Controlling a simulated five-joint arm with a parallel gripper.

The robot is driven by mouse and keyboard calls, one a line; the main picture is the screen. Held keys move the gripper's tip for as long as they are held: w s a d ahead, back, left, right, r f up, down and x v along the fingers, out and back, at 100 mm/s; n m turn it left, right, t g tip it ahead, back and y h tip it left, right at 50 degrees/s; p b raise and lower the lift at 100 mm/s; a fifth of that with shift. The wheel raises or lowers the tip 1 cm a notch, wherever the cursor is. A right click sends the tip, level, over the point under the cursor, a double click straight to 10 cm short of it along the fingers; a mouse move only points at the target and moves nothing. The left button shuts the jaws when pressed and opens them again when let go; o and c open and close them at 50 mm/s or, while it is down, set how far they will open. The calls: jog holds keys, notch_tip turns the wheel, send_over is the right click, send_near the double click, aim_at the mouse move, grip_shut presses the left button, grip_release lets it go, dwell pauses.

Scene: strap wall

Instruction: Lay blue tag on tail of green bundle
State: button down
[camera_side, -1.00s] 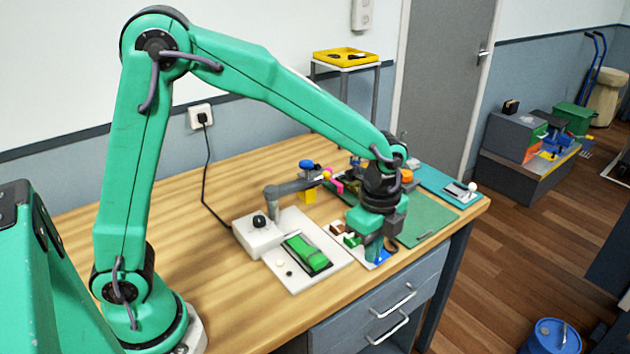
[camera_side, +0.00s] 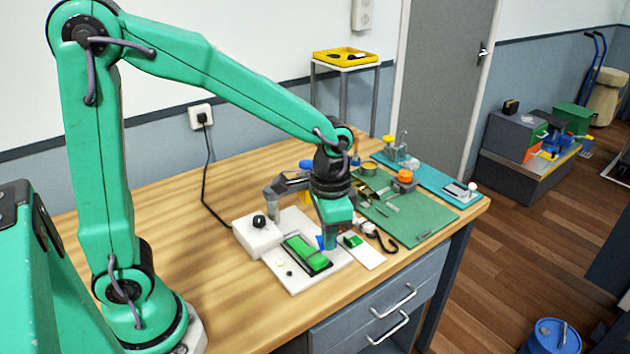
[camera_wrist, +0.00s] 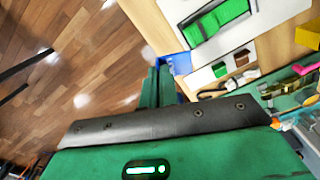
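My gripper (camera_side: 327,246) is shut on the blue tag (camera_side: 320,242), just right of the green bundle and above the white plate's right edge. In the wrist view, the blue tag (camera_wrist: 181,64) sticks out at the tips of my green fingers (camera_wrist: 157,70). The green bundle (camera_side: 303,252) lies in a dark holder on the white plate (camera_side: 291,283). It also shows in the wrist view (camera_wrist: 232,10), beyond the blue tag. I cannot tell which end of it is the tail.
A white card (camera_side: 368,259) with a green tag (camera_side: 352,241) lies right of the plate. A white box (camera_side: 256,236) with a black knob and a grey arm stands behind left. A green mat (camera_side: 425,222) with tools lies at right. The front left tabletop is clear.

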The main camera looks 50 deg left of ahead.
jog(key=s+a+n, duration=0.1)
jog(key=n, duration=0.1)
jog(key=s+n, duration=0.1)
jog(key=n, duration=0.1)
jog(key=shift+s+a+r, duration=0.1)
jog(key=shift+a+r, duration=0.05)
jog(key=shift+a, duration=0.25)
jog(key=shift+a, duration=0.1)
jog(key=w+a+f, duration=0.1)
jog(key=a+f, duration=0.1)
jog(key=a, duration=0.1)
jog(key=w+a+f, duration=0.2)
jog(key=a, duration=0.2)
jog(key=w+a+f, duration=0.1)
jog(key=a+f, duration=0.2)
jog(key=shift+w+a, duration=0.25)
jog(key=shift+a, duration=0.05)
jog(key=shift+f, duration=2)
jog(key=shift+f, duration=0.15)
jog(key=c, duration=2)
grip_release()
jog(key=shift+o, duration=0.2)
